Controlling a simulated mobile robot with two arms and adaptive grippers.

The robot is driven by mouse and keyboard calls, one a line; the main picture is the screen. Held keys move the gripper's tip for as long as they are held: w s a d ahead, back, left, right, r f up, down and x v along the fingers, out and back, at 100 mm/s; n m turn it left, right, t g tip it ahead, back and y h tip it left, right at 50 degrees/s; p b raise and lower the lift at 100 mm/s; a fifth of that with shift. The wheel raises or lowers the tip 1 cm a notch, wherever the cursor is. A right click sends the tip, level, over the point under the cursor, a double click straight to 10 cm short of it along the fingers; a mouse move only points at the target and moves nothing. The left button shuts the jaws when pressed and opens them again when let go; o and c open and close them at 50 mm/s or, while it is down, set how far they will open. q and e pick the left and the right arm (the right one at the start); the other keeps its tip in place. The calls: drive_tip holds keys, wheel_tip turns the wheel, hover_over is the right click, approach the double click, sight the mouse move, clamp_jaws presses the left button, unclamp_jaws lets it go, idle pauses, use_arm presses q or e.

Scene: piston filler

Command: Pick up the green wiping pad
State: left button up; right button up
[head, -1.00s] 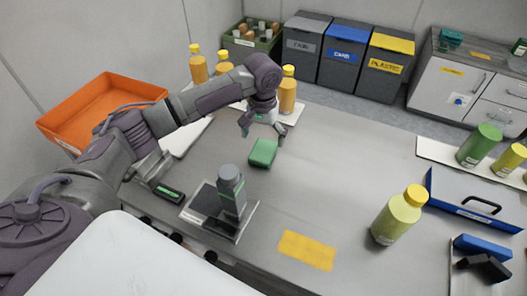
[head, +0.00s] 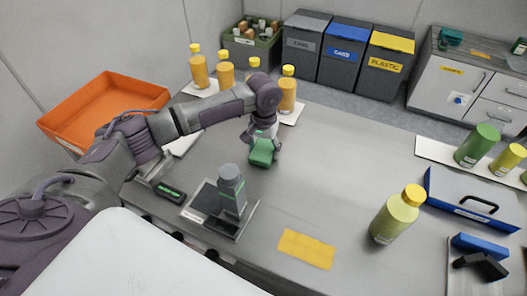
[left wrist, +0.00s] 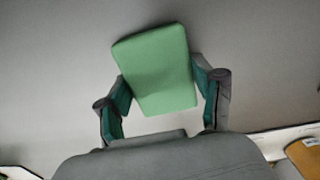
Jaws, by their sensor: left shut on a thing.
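The green wiping pad (head: 262,152) is in my left gripper (head: 262,142) over the far middle of the grey table. In the left wrist view the pad (left wrist: 155,68) is a light green block, slightly tilted, between the two green-lined fingers of the left gripper (left wrist: 163,98). The fingers are shut on its sides. I cannot tell whether the pad's underside touches the table. My right gripper is in neither view.
Orange bottles (head: 288,90) stand behind my left arm. A yellow-green bottle (head: 398,216) and a blue case (head: 470,200) are to the right. A yellow cloth (head: 306,249) lies in front; the table's middle is clear.

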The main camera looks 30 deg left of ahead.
sight(264, 149)
use_arm(q)
drive_tip(key=shift+r, duration=0.1)
drive_tip(key=shift+r, duration=0.55)
wheel_tip(264, 149, up, 3)
drive_tip(key=shift+f+b, duration=0.1)
drive_tip(key=shift+b, duration=0.3)
drive_tip(key=w+d+r+b, duration=0.2)
drive_tip(key=w+d+r, duration=0.5)
drive_tip(key=d, duration=0.2)
drive_tip(key=shift+d, duration=0.2)
